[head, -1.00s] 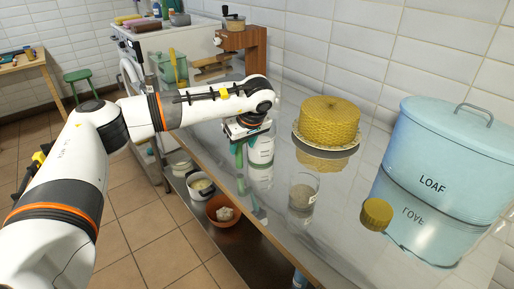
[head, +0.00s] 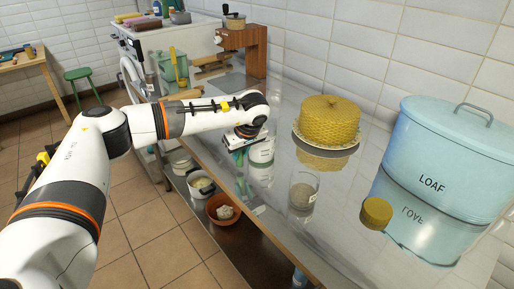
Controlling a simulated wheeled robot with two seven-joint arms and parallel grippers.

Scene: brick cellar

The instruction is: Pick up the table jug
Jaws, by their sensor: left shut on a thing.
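The table jug, seen as a white vessel (head: 263,151) with a dark marking, stands upright on the shiny metal worktop near its left edge. My left gripper (head: 239,157), with green fingers, is at the jug's left side and shut on it. The hand covers the jug's top, and the exact grip point is hard to make out. The jug's reflection shows just below it, and I see no clear gap between them. My right gripper is not in view.
On the worktop (head: 338,215) are a glass of grainy contents (head: 302,191), a yellow woven-looking cake on a plate (head: 328,120), a yellow lid or cork (head: 376,213) and a blue LOAF bin (head: 445,165). Pots (head: 200,185) sit on a lower shelf.

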